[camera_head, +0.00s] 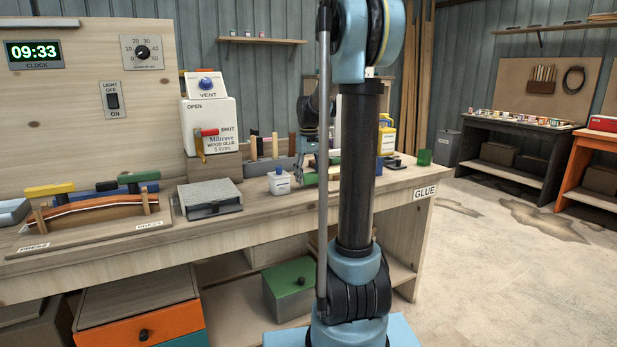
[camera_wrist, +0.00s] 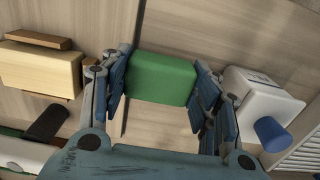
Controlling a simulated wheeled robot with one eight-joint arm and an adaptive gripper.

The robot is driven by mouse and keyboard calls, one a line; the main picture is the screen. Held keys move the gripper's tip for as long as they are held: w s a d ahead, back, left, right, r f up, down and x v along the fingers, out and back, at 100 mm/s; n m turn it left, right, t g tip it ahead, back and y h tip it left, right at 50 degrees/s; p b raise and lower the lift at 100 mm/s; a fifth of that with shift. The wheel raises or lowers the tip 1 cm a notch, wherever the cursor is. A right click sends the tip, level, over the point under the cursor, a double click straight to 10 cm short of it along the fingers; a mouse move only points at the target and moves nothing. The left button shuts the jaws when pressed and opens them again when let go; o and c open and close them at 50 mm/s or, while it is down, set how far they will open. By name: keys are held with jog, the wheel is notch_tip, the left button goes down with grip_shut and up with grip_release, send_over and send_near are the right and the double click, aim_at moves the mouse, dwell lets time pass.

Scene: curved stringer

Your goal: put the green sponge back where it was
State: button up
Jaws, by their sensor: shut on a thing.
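The green sponge (camera_wrist: 162,78) is between the two fingers of my gripper (camera_wrist: 155,85) in the wrist view. The fingers press on its two ends, and it is shut in them. In the head view my gripper (camera_head: 309,160) is over the workbench (camera_head: 385,186), partly behind my arm, with a green edge of the sponge (camera_head: 311,178) low at its fingers. I cannot tell whether the sponge touches the bench top. A white bottle with a blue cap (camera_head: 279,181) stands just left of it; it also shows in the wrist view (camera_wrist: 260,95).
A pale wooden block (camera_wrist: 42,68) lies on the other side of my gripper in the wrist view. A grey-lidded box (camera_head: 210,197), the white glue container (camera_head: 209,125) and a bending press with clamps (camera_head: 95,212) are further left. A dark green block (camera_head: 425,157) is at the bench's right end.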

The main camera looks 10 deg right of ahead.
aim_at(309, 174)
jog(key=shift+f, duration=0.35)
jog(key=o, duration=1.3)
jog(key=shift+c, duration=0.2)
notch_tip(309, 174, up, 13)
jog(key=s+f+m, duration=0.1)
jog(key=s+f, duration=0.7)
jog(key=s, duration=0.3)
jog(key=s+f+m+t, duration=0.1)
jog(key=s+f, duration=0.7)
jog(key=s, duration=0.4)
jog(key=s+f+m+t, duration=0.1)
jog(key=s+f, duration=0.8)
jog(key=s, duration=0.2)
jog(key=shift+s, duration=0.3)
jog(key=shift+f, duration=0.1)
